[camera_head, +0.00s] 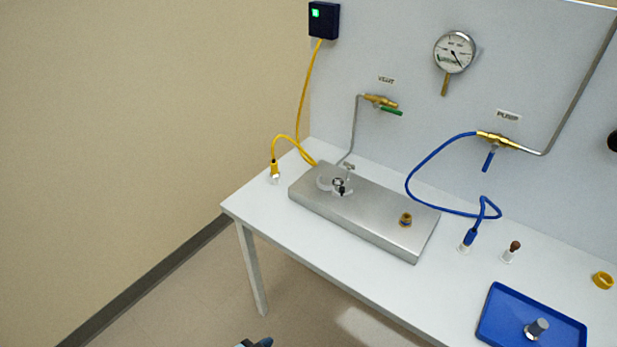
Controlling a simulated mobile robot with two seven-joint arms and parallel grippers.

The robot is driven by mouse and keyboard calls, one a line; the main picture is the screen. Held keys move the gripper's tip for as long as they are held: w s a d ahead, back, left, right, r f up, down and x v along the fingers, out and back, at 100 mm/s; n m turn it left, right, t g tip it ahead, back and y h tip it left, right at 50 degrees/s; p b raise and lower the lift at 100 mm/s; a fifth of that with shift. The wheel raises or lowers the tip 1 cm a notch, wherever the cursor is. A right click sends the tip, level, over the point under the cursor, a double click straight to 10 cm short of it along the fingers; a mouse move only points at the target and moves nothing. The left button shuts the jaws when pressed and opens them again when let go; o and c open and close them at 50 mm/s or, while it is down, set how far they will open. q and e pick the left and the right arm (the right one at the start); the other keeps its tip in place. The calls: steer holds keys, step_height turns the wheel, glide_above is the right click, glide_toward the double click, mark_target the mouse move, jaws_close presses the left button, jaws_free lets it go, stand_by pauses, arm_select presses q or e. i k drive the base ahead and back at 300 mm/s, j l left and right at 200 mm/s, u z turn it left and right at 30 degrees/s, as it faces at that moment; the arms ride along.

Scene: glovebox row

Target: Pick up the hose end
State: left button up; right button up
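The blue hose (411,176) runs from the brass valve under the PUMP label and loops down to the table. Its hose end (468,238) is a blue grip standing upright in a small white holder (463,247), right of the metal plate. A small dark tip at the bottom edge (257,343) seems to be part of my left gripper, far from the hose end. Most of it is cut off, so its fingers cannot be judged. My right gripper is not in view.
The metal plate (380,228) carries a clamp fitting and a brass port (406,219). A yellow cable (301,100) ends in a plug (274,168) at the left. A brown-topped peg (514,246), blue tray (495,308) and yellow ring (602,281) are at right. The front table strip is clear.

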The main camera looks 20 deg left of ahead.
mark_target(275, 172)
steer(key=i+j, duration=0.1)
steer(key=j, duration=0.45)
steer(key=i+j, duration=0.1)
steer(key=j, duration=0.5)
steer(key=i+j, duration=0.1)
steer(key=j, duration=0.45)
steer(key=i+j, duration=0.1)
steer(key=j, duration=0.5)
steer(key=i+j, duration=0.1)
steer(key=j, duration=0.45)
steer(key=i+j, duration=0.1)
steer(key=j, duration=0.45)
